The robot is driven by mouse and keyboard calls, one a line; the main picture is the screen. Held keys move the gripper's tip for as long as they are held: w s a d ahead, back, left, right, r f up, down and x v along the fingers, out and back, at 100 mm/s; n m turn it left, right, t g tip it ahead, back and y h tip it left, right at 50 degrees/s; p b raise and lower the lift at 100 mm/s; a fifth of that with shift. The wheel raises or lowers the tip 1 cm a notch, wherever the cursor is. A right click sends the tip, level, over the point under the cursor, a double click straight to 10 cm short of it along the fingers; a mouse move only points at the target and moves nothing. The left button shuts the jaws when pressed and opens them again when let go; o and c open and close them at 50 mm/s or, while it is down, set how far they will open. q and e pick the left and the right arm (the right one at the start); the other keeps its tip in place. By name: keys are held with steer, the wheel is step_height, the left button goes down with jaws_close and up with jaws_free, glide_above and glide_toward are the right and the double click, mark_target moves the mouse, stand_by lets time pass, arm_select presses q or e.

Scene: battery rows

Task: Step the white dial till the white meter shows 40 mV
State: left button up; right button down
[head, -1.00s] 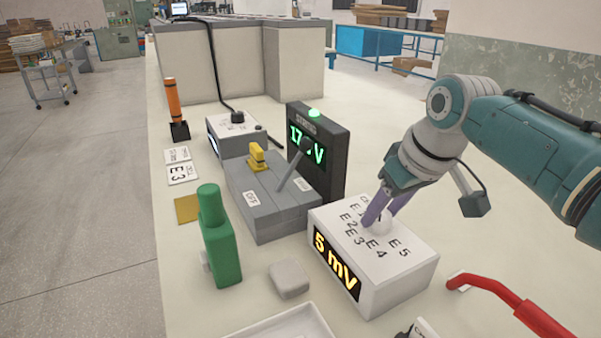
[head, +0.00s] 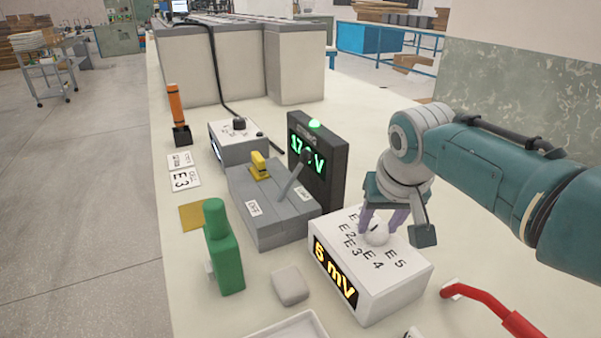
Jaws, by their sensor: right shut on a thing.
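The white meter (head: 400,288) is a white box on the bench with a dark front display (head: 335,275) reading 5 mV in yellow. The white dial (head: 376,234) is a round knob on its top, with labels E1 to E5 around it, some partly hidden. My right gripper (head: 383,222) comes down from above with its purple fingers at the dial, shut on it. A dark pointer mark shows on the dial, but which label it points to is hard to tell. My left gripper is not in view.
A grey block (head: 270,215) with a lever and yellow part stands left of the meter. Behind it is a black display (head: 325,165) with green digits. A green bottle-like object (head: 223,250), a grey lump (head: 290,285) and a red handle (head: 490,310) are nearby.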

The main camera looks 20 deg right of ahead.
steer(key=m, duration=0.3)
steer(key=shift+w+a+f+g+h, duration=0.1)
steer(key=shift+a+g+h, duration=0.05)
steer(key=shift+g+h, duration=0.2)
steer(key=m+h+b, duration=0.1)
steer(key=m+b, duration=0.1)
steer(key=shift+f+m+g, duration=0.15)
steer(key=shift+m+g, duration=0.15)
steer(key=shift+g, duration=0.05)
steer(key=m+b, duration=0.2)
steer(key=b, duration=0.1)
steer(key=m+g+b, duration=0.1)
steer(key=m+b, duration=0.1)
steer(key=b, duration=0.1)
steer(key=shift+w+m+g+h, duration=0.15)
steer(key=shift+m+g+h, duration=0.15)
steer(key=shift+m+h, duration=0.1)
steer(key=shift+m+g+b, duration=0.4)
steer(key=shift+m+b, duration=0.6)
steer(key=shift+b, duration=0.2)
steer(key=shift+c, duration=1.7)
jaws_free()
steer(key=shift+r, duration=0.2)
